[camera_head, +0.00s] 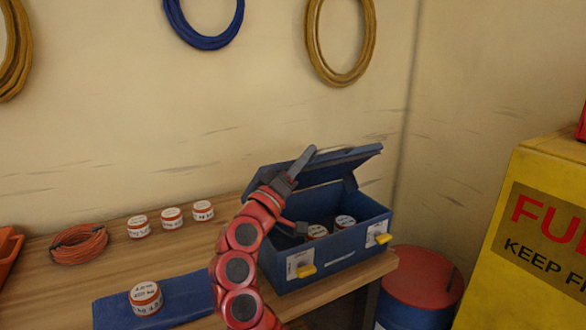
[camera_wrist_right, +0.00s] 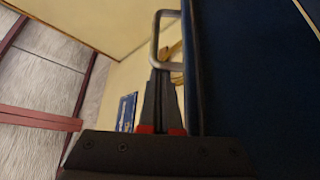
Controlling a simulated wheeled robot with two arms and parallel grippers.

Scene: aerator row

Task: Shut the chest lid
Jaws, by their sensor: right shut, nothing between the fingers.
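The blue chest (camera_head: 345,248) stands on the wooden bench with its lid (camera_head: 330,166) raised and tilted, its inside showing. Two white-and-orange tins stand in the chest. My right gripper (camera_head: 309,152) is shut and empty, at the left part of the raised lid in the head view. In the right wrist view its fingertips (camera_wrist_right: 164,72) are together beside the lid's dark blue face (camera_wrist_right: 250,70), at a pale metal handle (camera_wrist_right: 157,38). I cannot tell whether they touch. My right arm hides part of the chest's left side. My left gripper is not in view.
Three tins (camera_head: 171,218), an orange cable coil (camera_head: 78,244) and a blue mat (camera_head: 185,300) with a tin (camera_head: 145,298) are on the bench (camera_head: 110,215). A red-topped drum (camera_head: 422,275) and a yellow cabinet (camera_head: 530,200) stand at right. The wall is close behind.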

